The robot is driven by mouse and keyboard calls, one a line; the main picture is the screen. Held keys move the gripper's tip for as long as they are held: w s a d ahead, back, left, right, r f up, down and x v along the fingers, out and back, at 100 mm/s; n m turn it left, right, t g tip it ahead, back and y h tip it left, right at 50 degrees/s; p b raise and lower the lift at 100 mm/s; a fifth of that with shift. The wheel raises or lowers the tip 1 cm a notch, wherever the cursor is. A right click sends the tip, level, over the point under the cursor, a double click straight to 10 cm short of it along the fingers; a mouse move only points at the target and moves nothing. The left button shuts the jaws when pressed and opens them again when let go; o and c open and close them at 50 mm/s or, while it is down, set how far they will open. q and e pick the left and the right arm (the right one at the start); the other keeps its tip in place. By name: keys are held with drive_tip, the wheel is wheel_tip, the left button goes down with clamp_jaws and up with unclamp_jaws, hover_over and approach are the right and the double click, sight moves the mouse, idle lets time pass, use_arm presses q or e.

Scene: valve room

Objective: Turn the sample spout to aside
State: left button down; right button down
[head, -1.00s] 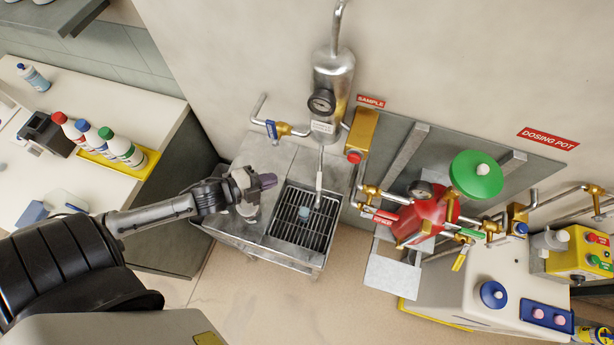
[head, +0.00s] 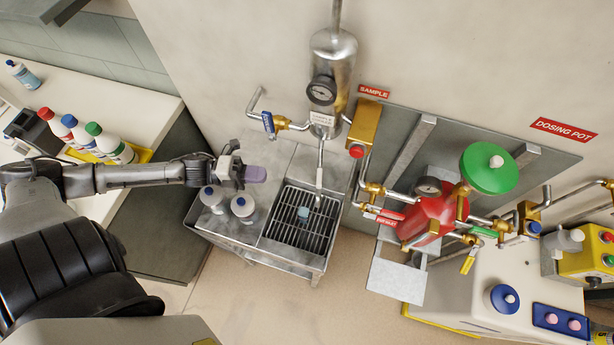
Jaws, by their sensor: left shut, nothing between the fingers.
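The sample spout (head: 320,165) is a thin metal pipe hanging below the silver sample cooler (head: 334,60), with a pale lower end. It reaches down over the slotted grate of the sink (head: 301,222). A small blue-grey cup (head: 304,213) is on the grate near the spout's lower end. My left gripper (head: 262,174) is shut and empty. It is to the left of the spout in the picture, with a clear gap between them, and appears above the sink's left worktop. My right gripper is not in view.
Two white jars with blue lids (head: 242,207) stand on the worktop just below my left gripper. A blue-handled valve (head: 269,122) is on the wall pipe above it. The red dosing pot (head: 428,217) and its pipes are to the right. Bottles in a yellow tray (head: 144,155) are at left.

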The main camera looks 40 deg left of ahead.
use_arm(q)
approach(319, 175)
drive_tip(key=x, duration=0.5)
drive_tip(key=shift+w+d+f, duration=0.2)
drive_tip(key=shift+d, duration=0.3)
drive_tip(key=shift+w+d+f, duration=0.2)
drive_tip(key=shift+d, duration=0.3)
